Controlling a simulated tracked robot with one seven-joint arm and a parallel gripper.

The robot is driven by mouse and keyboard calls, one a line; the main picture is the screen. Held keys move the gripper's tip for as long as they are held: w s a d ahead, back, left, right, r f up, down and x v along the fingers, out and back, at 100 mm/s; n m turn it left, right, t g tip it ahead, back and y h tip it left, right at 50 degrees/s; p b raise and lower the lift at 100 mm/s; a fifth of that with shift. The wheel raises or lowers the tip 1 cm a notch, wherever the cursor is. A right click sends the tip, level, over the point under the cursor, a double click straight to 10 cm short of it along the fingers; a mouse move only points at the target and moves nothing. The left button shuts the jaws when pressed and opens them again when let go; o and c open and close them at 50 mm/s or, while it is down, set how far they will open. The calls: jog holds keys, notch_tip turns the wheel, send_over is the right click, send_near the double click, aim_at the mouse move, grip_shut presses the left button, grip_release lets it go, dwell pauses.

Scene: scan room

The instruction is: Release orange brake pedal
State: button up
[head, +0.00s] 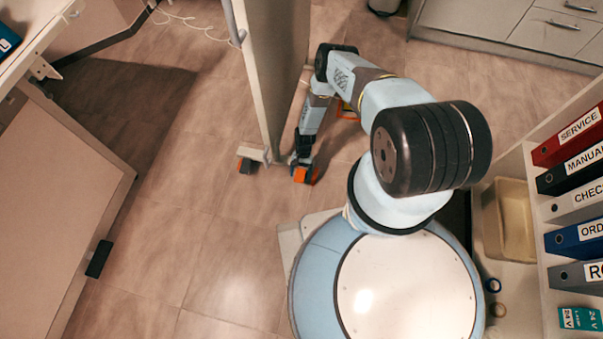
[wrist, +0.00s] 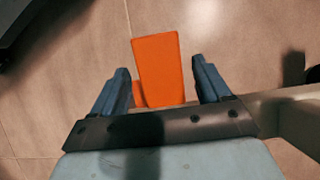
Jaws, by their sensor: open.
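The orange brake pedal (wrist: 158,66) is a flat orange plate low near the floor. It also shows in the head view (head: 306,175), at the foot of a tall grey upright panel (head: 272,70). My gripper (wrist: 160,78) is open, with one dark blue finger on each side of the pedal. Gaps show between the fingers and the orange plate. In the head view my gripper (head: 301,160) reaches down right at the pedal, and my arm hides part of the area. Whether anything touches the pedal cannot be told.
An orange and yellow item (head: 346,109) is partly hidden behind my arm. A binder shelf (head: 560,222) and a beige bin (head: 507,222) stand at right. The tiled floor at left centre is clear.

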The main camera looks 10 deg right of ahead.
jog(key=v, duration=1.3)
jog(key=shift+w+r, duration=0.15)
jog(key=shift+r, duration=0.1)
jog(key=shift+w+d+r, duration=0.1)
